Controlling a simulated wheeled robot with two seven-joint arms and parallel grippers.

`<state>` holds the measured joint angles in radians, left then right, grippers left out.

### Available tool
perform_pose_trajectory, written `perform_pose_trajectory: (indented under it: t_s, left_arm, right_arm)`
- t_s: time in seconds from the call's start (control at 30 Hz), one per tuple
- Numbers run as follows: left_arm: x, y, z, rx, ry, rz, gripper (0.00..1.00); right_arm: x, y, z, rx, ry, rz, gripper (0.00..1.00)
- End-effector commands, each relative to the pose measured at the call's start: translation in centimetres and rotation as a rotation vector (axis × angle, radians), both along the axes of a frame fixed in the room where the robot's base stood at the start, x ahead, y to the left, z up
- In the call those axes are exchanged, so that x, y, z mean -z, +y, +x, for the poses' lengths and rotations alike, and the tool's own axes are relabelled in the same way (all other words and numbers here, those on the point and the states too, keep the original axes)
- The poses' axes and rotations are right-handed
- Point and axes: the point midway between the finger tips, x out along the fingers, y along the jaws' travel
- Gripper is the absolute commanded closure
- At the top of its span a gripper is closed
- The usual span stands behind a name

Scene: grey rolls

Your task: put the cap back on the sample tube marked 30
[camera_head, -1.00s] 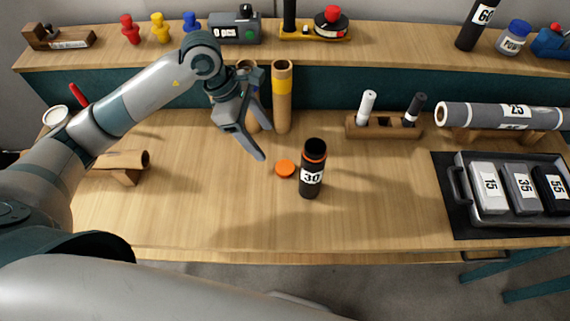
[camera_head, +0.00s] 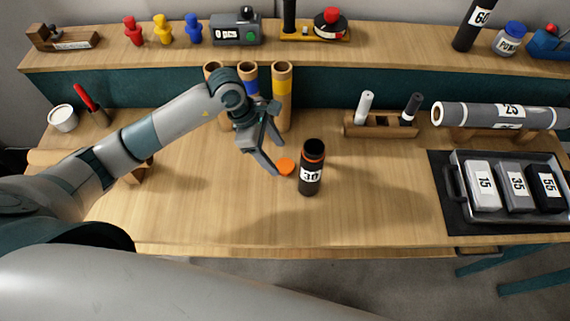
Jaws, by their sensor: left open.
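The sample tube marked 30 (camera_head: 309,178) stands upright on the table, black with a white label and an orange ring near its dark, uncapped top. The orange cap (camera_head: 287,167) lies on the table just left of the tube, apart from it. My left gripper (camera_head: 279,158) is open and empty. In the picture its fingers are just left of the cap, one fingertip overlapping the cap's left edge; I cannot tell whether they touch or how high the fingers are. My right gripper is not in view.
Several upright cardboard tubes (camera_head: 283,90) stand behind my left gripper. A wooden holder with markers (camera_head: 381,127) is at the back right. A grey roll (camera_head: 495,116) lies on supports, and a tray (camera_head: 453,186) holds labelled blocks. The table front is clear.

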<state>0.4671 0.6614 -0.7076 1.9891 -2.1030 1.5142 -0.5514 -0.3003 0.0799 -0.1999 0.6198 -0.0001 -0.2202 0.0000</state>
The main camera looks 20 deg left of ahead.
Motion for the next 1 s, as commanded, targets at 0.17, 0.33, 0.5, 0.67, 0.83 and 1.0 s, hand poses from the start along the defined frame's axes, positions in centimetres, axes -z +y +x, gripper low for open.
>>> perform_pose_trajectory:
  t_s: [0.17, 0.33, 0.5, 0.67, 0.83, 1.0]
  left_arm:
    - [1.0, -0.8, 0.1, 0.0, 0.004, -0.002, 0.37]
    - [3.0, -1.7, 0.4, 0.0, 0.004, -0.002, 0.37]
    - [4.2, -2.0, 0.5, 0.001, 0.002, 0.0, 0.37]
    - [4.4, -2.0, 0.5, 0.001, 0.001, 0.0, 0.37]
    - [4.3, -2.0, 0.5, 0.001, 0.001, 0.0, 0.37]
    - [4.3, -2.0, 0.5, 0.001, 0.001, 0.0, 0.44]
  right_arm:
    - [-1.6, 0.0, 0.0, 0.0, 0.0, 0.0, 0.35]
    - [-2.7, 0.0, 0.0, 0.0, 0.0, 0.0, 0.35]
    - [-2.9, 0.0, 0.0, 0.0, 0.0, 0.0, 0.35]
    - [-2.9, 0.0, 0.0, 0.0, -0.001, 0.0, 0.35]
    - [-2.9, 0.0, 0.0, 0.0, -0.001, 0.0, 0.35]
    - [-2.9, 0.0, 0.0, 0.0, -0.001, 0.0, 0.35]
